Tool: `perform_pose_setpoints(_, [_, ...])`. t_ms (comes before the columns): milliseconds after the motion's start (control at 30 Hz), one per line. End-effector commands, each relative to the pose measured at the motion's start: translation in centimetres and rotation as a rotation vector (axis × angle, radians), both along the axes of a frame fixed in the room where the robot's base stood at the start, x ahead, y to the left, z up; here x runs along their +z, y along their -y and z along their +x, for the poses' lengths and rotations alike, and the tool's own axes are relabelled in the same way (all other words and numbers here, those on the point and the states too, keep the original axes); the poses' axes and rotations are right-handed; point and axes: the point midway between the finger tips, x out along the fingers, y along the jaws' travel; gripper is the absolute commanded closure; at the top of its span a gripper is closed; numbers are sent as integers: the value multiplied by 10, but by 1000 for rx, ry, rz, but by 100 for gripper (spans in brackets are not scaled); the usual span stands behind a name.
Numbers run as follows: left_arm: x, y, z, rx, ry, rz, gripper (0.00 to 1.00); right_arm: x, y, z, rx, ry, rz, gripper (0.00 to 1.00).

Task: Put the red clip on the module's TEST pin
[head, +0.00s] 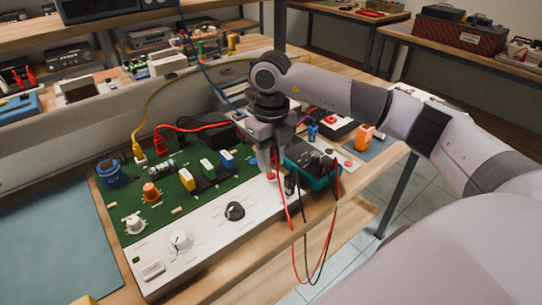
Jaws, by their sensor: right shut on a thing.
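My right gripper (269,172) reaches down over the front right part of the white-and-green module (205,245). It is shut on what looks like the red clip, mostly hidden between the fingers, with a red lead (284,202) hanging from there. A small red spot (270,177) shows at the fingertips; I cannot tell whether it is the clip or part of the module. Another red clip (159,145) with a red wire stands at the module's back edge. I cannot make out a TEST label or pin. My left gripper is not in view.
A teal meter (314,165) stands right of the gripper, with red and black leads looping over the bench edge. A black plug-like part (290,182) is close to the fingers. A yellow clip (138,150) stands at the back. A bare blue-green mat (50,245) lies left.

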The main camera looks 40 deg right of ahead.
Motion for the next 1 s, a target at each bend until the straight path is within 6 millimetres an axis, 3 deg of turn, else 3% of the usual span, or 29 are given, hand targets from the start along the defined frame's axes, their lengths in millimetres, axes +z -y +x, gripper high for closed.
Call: perform_pose_setpoints(1000, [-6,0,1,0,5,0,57,-12,0,0,0,0,0,93])
